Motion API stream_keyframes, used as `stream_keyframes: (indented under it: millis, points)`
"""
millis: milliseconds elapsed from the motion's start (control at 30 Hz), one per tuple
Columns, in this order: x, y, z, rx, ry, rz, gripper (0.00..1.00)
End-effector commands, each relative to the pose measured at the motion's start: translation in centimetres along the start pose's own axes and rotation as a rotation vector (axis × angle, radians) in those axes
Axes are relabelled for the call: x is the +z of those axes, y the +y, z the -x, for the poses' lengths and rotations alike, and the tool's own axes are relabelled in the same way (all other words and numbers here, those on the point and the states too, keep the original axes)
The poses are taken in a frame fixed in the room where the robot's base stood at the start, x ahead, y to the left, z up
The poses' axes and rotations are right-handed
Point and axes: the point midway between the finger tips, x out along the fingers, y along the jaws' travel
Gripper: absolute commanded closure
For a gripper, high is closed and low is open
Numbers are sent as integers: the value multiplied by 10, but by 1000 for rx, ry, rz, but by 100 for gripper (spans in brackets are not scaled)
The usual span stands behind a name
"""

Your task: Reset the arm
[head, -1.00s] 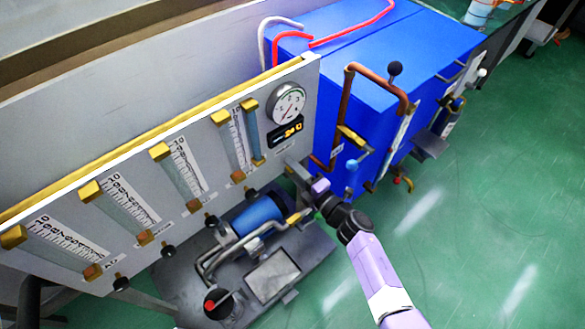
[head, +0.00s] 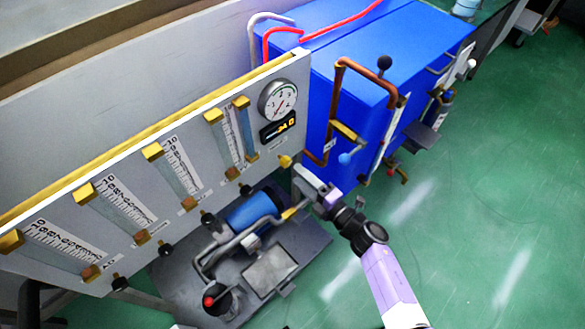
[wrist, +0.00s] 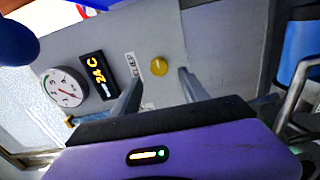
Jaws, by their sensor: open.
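My gripper (head: 298,180) is at the right end of the grey gauge panel, just in front of it, at the end of my purple and white arm. In the wrist view my gripper (wrist: 160,88) shows two grey fingers spread apart with nothing between them. A round yellow knob (wrist: 159,66) sits on the panel beyond the fingertips, apart from them. The same knob (head: 285,161) shows in the head view just above my gripper.
The grey panel (head: 130,180) carries several flow tubes, a round dial (head: 278,100) and a digital display (head: 278,127). A blue cabinet (head: 350,90) with copper pipes (head: 337,100) stands close right. A blue cylinder (head: 252,210) lies below. Green floor (head: 450,240) is open at right.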

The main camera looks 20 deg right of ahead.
Motion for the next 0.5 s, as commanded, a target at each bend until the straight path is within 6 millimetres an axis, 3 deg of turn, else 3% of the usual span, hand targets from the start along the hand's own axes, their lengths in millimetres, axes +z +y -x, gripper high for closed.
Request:
stream_keyframes:
  millis: [167, 500]
  points:
    - [0, 0, 12, -1, 0, 1, 48]
    - [0, 0, 13, 0, 0, 1, 48]
